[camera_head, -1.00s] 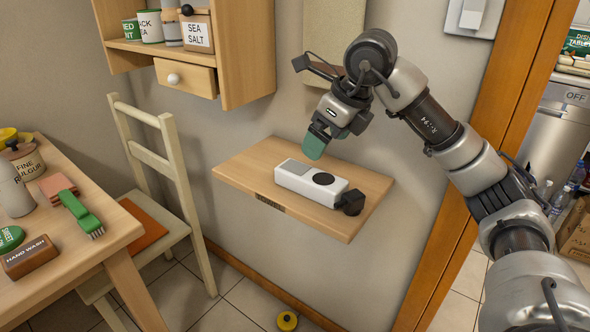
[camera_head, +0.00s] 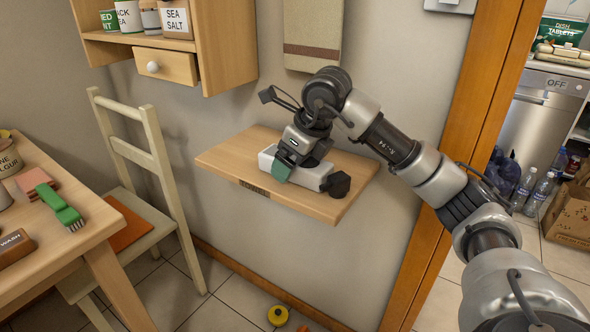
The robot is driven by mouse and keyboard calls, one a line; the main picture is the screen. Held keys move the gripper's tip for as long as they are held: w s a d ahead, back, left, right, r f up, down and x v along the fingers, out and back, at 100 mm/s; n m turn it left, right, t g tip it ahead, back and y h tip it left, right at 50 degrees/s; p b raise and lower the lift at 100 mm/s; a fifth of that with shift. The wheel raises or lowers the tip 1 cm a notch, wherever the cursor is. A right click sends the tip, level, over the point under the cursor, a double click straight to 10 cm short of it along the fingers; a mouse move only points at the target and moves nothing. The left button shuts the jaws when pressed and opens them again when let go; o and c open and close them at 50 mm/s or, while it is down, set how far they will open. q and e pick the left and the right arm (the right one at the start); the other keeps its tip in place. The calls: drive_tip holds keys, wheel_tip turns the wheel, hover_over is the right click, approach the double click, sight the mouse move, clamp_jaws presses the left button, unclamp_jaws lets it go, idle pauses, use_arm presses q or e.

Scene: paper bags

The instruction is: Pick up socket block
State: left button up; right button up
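The white socket block (camera_head: 309,180) lies on the small wooden wall shelf (camera_head: 235,160). A black plug-like piece (camera_head: 338,184) sits at its right end. My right gripper (camera_head: 281,168) points down at the block, with a teal fingertip in front of its near side. The gripper covers the middle of the block and its top details. The far finger is mostly hidden, so I cannot tell whether the fingers close on the block. My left gripper is not in view.
A chair (camera_head: 150,160) stands left of the shelf, beside a table (camera_head: 85,225) with a green brush (camera_head: 62,208). A wall cabinet (camera_head: 228,50) and a hanging towel (camera_head: 312,40) are above. A door frame (camera_head: 465,130) is on the right. The shelf's left part is clear.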

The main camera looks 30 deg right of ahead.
drive_tip(key=shift+c, duration=0.4)
drive_tip(key=c, duration=1)
drive_tip(key=shift+r, duration=0.1)
